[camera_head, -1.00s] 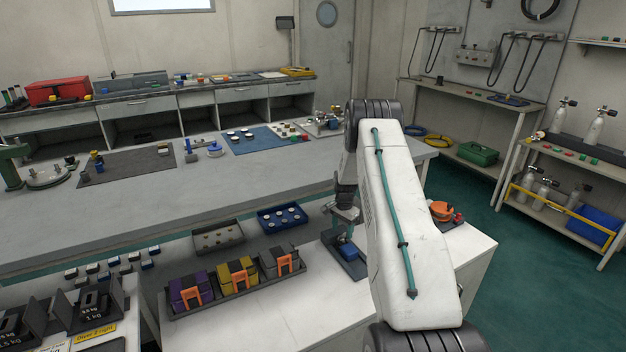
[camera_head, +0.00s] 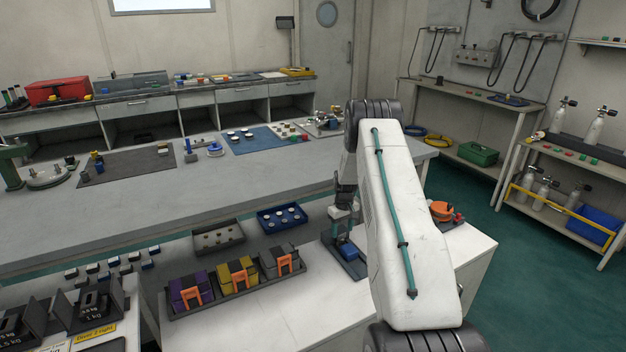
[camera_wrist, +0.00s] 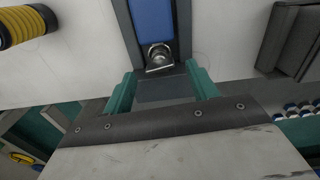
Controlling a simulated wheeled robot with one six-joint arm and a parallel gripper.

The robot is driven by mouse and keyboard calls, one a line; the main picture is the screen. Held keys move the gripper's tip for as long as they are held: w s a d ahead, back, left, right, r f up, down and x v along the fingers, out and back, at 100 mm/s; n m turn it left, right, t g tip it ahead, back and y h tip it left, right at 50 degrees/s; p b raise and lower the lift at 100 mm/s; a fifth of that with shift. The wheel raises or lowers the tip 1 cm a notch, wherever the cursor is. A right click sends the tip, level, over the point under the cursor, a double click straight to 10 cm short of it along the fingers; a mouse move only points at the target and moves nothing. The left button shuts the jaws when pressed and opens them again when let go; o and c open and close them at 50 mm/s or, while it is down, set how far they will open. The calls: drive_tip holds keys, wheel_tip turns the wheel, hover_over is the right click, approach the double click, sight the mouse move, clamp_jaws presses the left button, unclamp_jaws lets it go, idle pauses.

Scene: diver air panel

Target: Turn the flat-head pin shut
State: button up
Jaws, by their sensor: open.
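The flat-head pin (camera_wrist: 160,56) is a small shiny metal piece at the near end of a blue block (camera_wrist: 153,20) in the wrist view. The blue block also shows in the head view (camera_head: 347,250), on a dark base plate on the white cabinet top. My gripper (camera_wrist: 160,72) is open, with its two teal fingers spread to the left and right of the pin's near end. I cannot tell whether either finger touches it. In the head view my gripper (camera_head: 341,214) is just above the near bench unit; the pin cannot be made out there.
A tray (camera_head: 236,288) with purple, yellow and grey packs stands left of the base plate. An orange round item (camera_head: 441,210) is behind my arm on the right. A blue tray (camera_head: 282,217) lies behind. White surface (camera_head: 300,318) in front is clear.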

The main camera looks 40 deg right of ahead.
drive_tip(key=n, duration=0.6)
drive_tip(key=shift+n, duration=0.3)
drive_tip(key=n, duration=1.8)
drive_tip(key=a+r+m, duration=0.2)
drive_tip(key=a+r, duration=0.3)
drive_tip(key=r, duration=0.4)
drive_tip(key=a+r+m, duration=0.2)
drive_tip(key=a+r, duration=0.3)
drive_tip(key=r, duration=0.4)
drive_tip(key=a+r+m, duration=0.2)
drive_tip(key=a+r, duration=0.3)
drive_tip(key=r, duration=0.4)
drive_tip(key=shift+s+a+r, duration=0.3)
drive_tip(key=shift+s, duration=0.1)
